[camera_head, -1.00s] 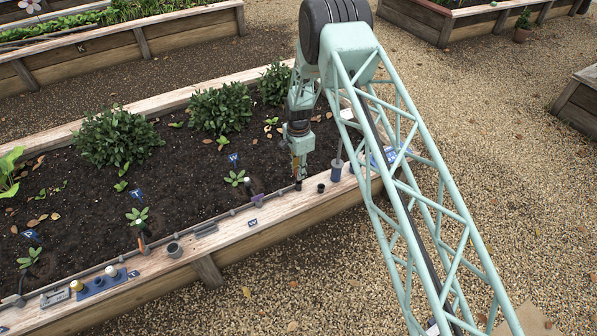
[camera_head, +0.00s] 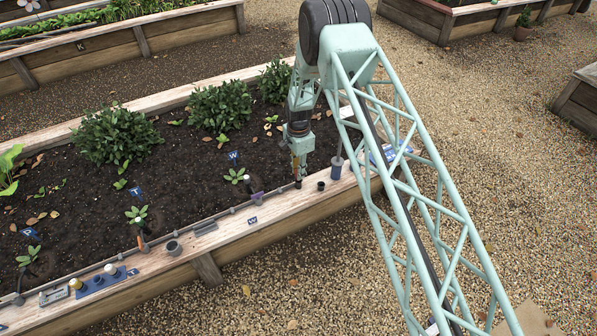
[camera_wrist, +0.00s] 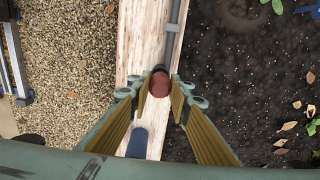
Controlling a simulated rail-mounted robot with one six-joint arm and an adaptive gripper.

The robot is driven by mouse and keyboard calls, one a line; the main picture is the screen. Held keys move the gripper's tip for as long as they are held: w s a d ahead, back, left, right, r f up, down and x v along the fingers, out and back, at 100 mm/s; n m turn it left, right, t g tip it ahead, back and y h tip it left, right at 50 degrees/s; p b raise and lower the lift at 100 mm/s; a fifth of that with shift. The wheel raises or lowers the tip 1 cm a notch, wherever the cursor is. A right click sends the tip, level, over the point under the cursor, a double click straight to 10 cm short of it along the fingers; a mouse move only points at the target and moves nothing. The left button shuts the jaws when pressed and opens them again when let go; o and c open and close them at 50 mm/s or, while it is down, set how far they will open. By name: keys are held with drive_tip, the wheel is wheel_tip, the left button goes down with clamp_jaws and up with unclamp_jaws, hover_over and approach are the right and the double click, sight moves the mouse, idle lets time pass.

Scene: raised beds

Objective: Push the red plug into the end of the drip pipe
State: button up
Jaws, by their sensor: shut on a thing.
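The red plug (camera_wrist: 158,85) shows in the wrist view as a dark red, round piece between my fingertips. My gripper (camera_wrist: 159,97) is shut on it, one finger on each side. The grey drip pipe (camera_wrist: 172,38) runs along the plank and its end lies right at the plug's far side. I cannot tell whether the plug is in the pipe, as a dark part hides the joint. In the head view my gripper (camera_head: 298,178) points down at the bed's front edge, and the pipe (camera_head: 220,215) runs left from there.
Farther left are a grey cup (camera_head: 173,248) and a blue tray (camera_head: 100,283). Bushes stand behind.

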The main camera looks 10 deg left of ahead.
drive_tip(key=shift+f+b, duration=0.6)
drive_tip(key=shift+f, duration=0.6)
idle(0.4)
drive_tip(key=o, duration=0.8)
drive_tip(key=shift+o, duration=0.7)
drive_tip(key=o, duration=0.4)
drive_tip(key=shift+r, duration=0.2)
drive_tip(key=shift+r+p, duration=1.05)
drive_tip(key=shift+r, duration=2.25)
drive_tip(key=shift+r, duration=0.1)
